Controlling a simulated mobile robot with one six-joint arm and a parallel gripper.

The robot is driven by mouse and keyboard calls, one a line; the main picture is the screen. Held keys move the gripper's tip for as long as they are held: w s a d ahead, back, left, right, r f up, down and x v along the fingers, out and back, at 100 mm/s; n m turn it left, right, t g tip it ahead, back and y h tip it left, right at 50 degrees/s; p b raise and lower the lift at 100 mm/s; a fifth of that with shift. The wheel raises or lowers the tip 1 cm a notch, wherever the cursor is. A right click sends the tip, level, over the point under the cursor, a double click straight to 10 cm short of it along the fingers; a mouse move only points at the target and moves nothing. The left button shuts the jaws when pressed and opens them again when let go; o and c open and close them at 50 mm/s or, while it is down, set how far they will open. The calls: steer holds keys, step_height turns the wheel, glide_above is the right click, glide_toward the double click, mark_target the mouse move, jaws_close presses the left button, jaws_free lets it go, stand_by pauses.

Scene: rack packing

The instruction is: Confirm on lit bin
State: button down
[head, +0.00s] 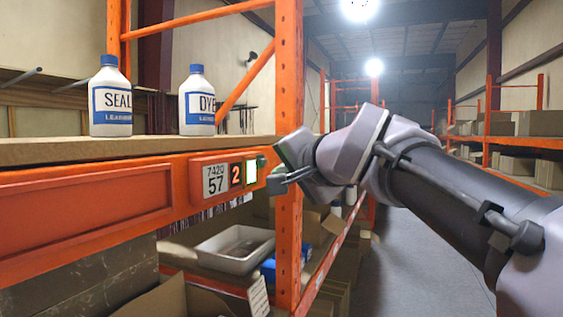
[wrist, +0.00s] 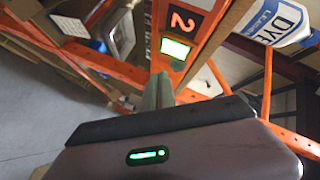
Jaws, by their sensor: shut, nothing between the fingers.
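A pick-to-light module (head: 228,177) is fixed to the orange shelf beam. It carries a label reading 7420 57, a red digit 2 and a lit white-green button (head: 251,170). The lit button (wrist: 175,49) and the digit 2 (wrist: 183,21) also show in the wrist view, just beyond the fingertips. My gripper (head: 273,176) is shut and empty, with its tips close to the module's right end. In the wrist view the shut fingers (wrist: 160,88) point towards the lit button. I cannot tell whether they touch the module.
A white SEAL bottle (head: 110,98) and a white DYE bottle (head: 197,101) stand on the shelf above the beam. An orange upright (head: 289,230) stands right beside my gripper. Below are a grey tray (head: 222,262) and cardboard boxes. The aisle at right is open.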

mark_target(256, 173)
steer(key=shift+w+a+p, duration=0.25)
steer(key=shift+a+p, duration=0.05)
steer(key=shift+a, duration=0.4)
steer(key=shift+w+a+p, duration=0.25)
steer(key=shift+a, duration=0.4)
steer(key=shift+a, duration=0.15)
stand_by(0.9)
steer(key=shift+w+a, duration=0.15)
steer(key=shift+a, duration=0.15)
steer(key=shift+w+a+p, duration=0.1)
steer(key=shift+a+p, duration=0.25)
steer(key=shift+p, duration=0.15)
stand_by(0.5)
stand_by(0.3)
steer(key=shift+s+d+b, duration=0.3)
steer(key=shift+d+b, duration=0.4)
steer(key=shift+d, duration=0.1)
